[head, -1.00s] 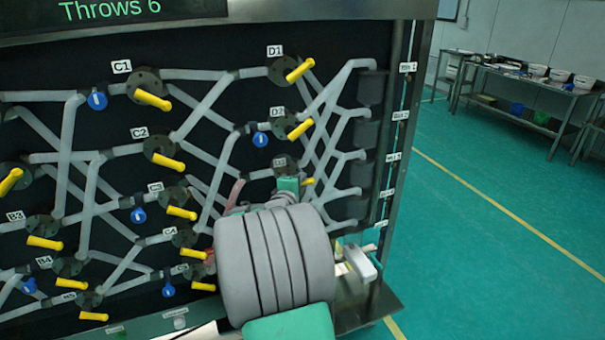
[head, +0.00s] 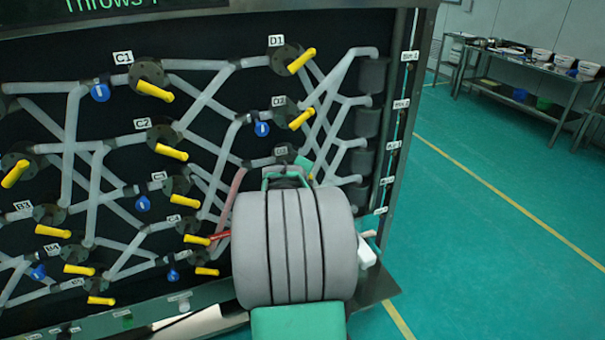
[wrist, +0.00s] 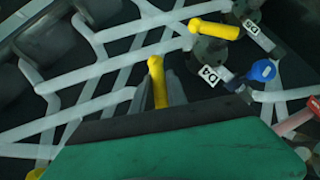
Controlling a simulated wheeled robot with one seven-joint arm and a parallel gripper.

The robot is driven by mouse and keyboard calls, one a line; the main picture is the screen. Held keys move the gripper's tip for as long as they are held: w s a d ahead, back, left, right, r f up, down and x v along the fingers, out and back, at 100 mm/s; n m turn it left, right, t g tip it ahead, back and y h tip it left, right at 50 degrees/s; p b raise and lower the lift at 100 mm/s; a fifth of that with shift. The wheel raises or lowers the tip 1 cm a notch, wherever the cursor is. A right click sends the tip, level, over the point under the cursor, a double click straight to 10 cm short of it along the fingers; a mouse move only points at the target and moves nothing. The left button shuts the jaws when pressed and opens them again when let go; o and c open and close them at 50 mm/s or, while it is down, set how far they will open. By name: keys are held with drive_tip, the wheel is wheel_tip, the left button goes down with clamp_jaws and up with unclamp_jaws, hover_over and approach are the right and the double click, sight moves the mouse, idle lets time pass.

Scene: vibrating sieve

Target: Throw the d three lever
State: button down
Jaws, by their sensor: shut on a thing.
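The D3 valve, under its label (head: 281,151), is on the right part of the dark pipe board, below D2. My arm covers most of it in the head view. In the wrist view a yellow lever (wrist: 156,76) stands up between the grey fingers of my gripper (wrist: 163,96). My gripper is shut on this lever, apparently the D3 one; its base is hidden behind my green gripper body. The fingertips are not clear in the head view.
The D2 lever (head: 301,119) and D1 lever (head: 301,61) are above. Another yellow lever (wrist: 213,29) and a blue tag (wrist: 263,70) are close by in the wrist view. Pipes surround the valve. Green floor (head: 470,220) is clear at right; a bench (head: 535,75) stands far back.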

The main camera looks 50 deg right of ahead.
drive_tip(key=shift+a+f, duration=0.1)
drive_tip(key=shift+f, duration=0.05)
drive_tip(key=c, duration=1.3)
unclamp_jaws()
drive_tip(key=shift+r, duration=0.2)
drive_tip(key=b+v, duration=0.1)
drive_tip(key=v, duration=0.6)
drive_tip(key=shift+s+a+r+b, duration=0.15)
drive_tip(key=shift+s+a+b, duration=0.1)
drive_tip(key=shift+a+b, duration=0.05)
